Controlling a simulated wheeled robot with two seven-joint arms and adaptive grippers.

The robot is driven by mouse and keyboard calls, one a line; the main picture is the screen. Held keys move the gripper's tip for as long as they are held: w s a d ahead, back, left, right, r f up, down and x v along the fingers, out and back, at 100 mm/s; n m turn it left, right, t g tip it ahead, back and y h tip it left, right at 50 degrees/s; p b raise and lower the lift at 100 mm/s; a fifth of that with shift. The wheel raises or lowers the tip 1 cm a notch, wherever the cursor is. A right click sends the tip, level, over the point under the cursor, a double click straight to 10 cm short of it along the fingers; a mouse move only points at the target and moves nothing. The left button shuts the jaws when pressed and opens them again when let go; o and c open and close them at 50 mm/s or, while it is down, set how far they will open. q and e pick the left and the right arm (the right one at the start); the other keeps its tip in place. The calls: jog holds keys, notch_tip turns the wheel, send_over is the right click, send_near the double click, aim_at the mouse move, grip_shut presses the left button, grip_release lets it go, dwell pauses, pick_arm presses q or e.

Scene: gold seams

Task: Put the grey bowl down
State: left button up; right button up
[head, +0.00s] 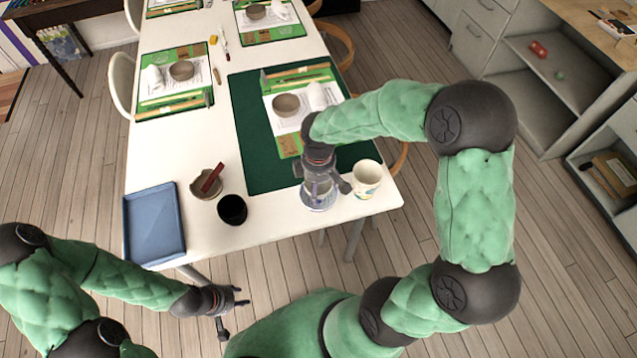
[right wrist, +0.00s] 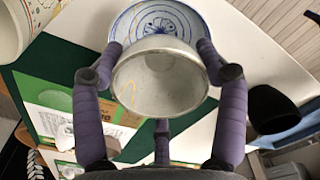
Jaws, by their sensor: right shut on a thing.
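In the right wrist view a grey bowl (right wrist: 157,88) sits between the fingers of my right gripper (right wrist: 160,75), which is shut on it. A white dish with a blue pattern (right wrist: 160,18) shows just beyond the bowl; whether the two touch I cannot tell. In the head view my right gripper (head: 321,184) is over the same dish (head: 319,205) at the table's near right; the gripper mostly hides the held bowl there. My left gripper (head: 233,311) is open and empty, off the table's near edge.
A patterned cup (head: 367,178) stands close right of the dish. A dark cup (head: 232,210), a brown bowl with a red stick (head: 207,183) and a blue tray (head: 153,226) lie to the left. The green mat (head: 248,130) lies behind. White table is bare between the dark cup and dish.

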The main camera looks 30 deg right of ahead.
aim_at(319, 191)
jog(key=o, duration=1.2)
jog(key=shift+r+p, duration=2.35)
jog(key=shift+r, duration=4.25)
